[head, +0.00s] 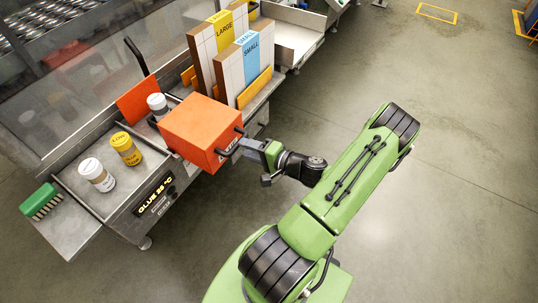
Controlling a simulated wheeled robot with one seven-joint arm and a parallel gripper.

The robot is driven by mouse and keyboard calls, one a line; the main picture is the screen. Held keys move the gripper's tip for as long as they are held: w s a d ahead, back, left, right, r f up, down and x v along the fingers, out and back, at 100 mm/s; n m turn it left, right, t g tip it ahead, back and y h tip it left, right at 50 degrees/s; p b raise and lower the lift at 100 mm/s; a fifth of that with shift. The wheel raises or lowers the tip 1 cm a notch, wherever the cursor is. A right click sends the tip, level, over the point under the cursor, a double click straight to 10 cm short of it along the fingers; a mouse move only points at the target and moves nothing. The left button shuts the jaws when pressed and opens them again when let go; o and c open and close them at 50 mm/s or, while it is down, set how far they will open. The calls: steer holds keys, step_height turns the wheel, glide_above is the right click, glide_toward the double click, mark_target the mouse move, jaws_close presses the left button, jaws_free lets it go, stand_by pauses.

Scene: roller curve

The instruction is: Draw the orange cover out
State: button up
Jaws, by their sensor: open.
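The orange cover (199,127) is a box-shaped block on the front edge of the grey metal machine, with a dark bar handle (229,143) on its right face. My gripper (233,149) is at that handle, its jaws open and close around or beside it. Whether the fingers touch the bar cannot be told at this size. My green arm reaches in from the bottom right.
A white-capped jar (158,104), a yellow jar (126,148) and another white-capped jar (97,174) stand left of the cover. A green brush (42,200) lies at the far left. Boxes marked LARGE (218,45) and SMALL (246,68) stand behind. The floor at right is clear.

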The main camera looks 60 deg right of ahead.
steer(key=v, duration=1)
steer(key=shift+s, duration=0.4)
steer(key=shift+a, duration=0.1)
